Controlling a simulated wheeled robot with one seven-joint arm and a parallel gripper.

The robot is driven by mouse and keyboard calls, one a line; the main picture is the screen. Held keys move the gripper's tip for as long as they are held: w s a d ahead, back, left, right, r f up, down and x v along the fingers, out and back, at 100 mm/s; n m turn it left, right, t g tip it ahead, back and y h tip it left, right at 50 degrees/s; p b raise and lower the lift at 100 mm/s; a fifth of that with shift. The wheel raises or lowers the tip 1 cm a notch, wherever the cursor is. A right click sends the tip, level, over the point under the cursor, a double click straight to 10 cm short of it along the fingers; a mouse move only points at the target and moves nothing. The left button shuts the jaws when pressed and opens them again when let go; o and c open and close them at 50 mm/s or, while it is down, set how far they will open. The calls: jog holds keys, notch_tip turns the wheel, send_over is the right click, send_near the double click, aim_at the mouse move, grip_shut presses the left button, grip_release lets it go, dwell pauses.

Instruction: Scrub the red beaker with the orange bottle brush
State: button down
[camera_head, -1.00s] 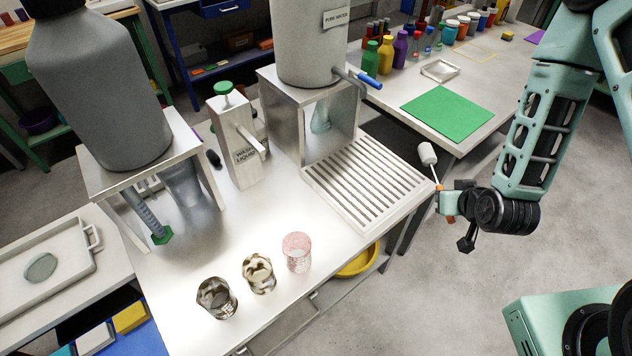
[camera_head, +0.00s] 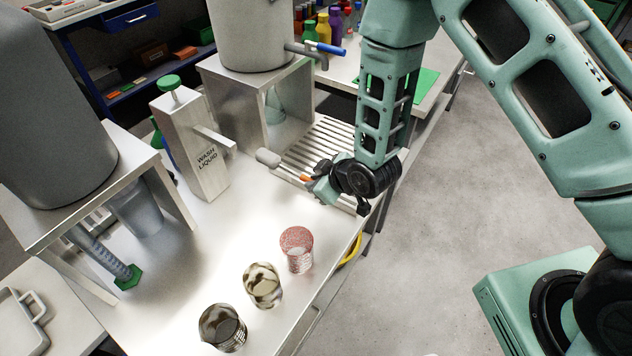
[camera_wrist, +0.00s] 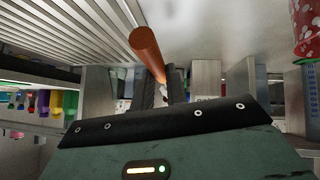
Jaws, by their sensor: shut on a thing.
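The red beaker (camera_head: 297,250) stands upright on the white bench near its front right edge. Part of it also shows at the upper right of the wrist view (camera_wrist: 307,32). My gripper (camera_head: 316,182) is shut on the orange bottle brush (camera_head: 304,178), above the bench beyond the red beaker and apart from it. The brush's pale grey head (camera_head: 267,157) points left in the head view. In the wrist view, the orange handle (camera_wrist: 147,50) sticks out from between my dark fingers (camera_wrist: 164,92). The brush's far end is hidden there.
Two dirty-looking glass beakers (camera_head: 262,285) (camera_head: 222,328) stand left of the red beaker. The wash liquid dispenser (camera_head: 193,150) stands behind. The slatted drain rack (camera_head: 300,152) lies under and behind my gripper. The left middle of the bench is clear.

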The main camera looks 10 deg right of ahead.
notch_tip(320, 180, down, 7)
jog(key=b, duration=0.6)
jog(key=shift+r, duration=0.15)
dwell(0.4)
